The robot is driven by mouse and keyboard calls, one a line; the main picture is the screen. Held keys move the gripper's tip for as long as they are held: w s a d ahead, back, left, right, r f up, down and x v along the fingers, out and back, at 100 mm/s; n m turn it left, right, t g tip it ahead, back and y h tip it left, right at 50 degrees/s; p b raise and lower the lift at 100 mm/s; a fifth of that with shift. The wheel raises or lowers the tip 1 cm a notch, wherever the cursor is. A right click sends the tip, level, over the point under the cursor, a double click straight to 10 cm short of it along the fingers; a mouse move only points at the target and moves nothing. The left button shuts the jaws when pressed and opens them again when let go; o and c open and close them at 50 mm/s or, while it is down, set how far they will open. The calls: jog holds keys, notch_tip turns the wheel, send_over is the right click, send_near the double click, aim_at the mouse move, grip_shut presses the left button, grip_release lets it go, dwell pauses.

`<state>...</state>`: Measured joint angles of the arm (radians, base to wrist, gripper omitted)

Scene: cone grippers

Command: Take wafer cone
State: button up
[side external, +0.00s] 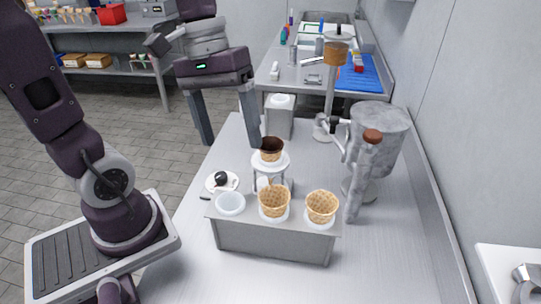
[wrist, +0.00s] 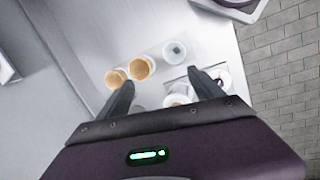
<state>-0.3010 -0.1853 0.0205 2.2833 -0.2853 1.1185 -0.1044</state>
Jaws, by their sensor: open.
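Two tan wafer cones stand upright in the front holder (side external: 272,243), a grey box with round white seats; one is in the middle (side external: 274,201) and one at the right (side external: 321,206). The wrist view also shows both cones, the left one (wrist: 115,77) and the right one (wrist: 141,68). A darker-rimmed cone (side external: 271,153) sits in a raised white ring behind them. My gripper (side external: 231,145) is open and empty, fingers pointing down, above the table left of the dark-rimmed cone. In the wrist view my gripper (wrist: 160,78) has its fingers wide apart.
A small plate with a dark scoop (side external: 221,181) lies left of the stand. A tall grey canister (side external: 378,135) with a lever stands at the right. A white-topped grey block (side external: 280,115) stands behind. The table's front right is clear.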

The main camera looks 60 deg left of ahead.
jog(key=w+a+f+n+g+h, duration=0.2)
jog(key=w+a+f+n+h, duration=0.25)
jog(key=w+n, duration=0.2)
jog(key=n+t+h, duration=0.3)
jog(key=n+h, duration=0.3)
jog(key=n, duration=0.1)
send_near(265, 140)
jog(key=x, duration=0.5)
jog(key=shift+w+r, duration=0.1)
jog(key=shift+w, duration=0.15)
jog(key=shift+d, duration=0.3)
jog(key=x, duration=0.6)
jog(key=shift+s+d+f, duration=0.2)
jog(key=shift+f, duration=0.1)
jog(key=c, duration=0.9)
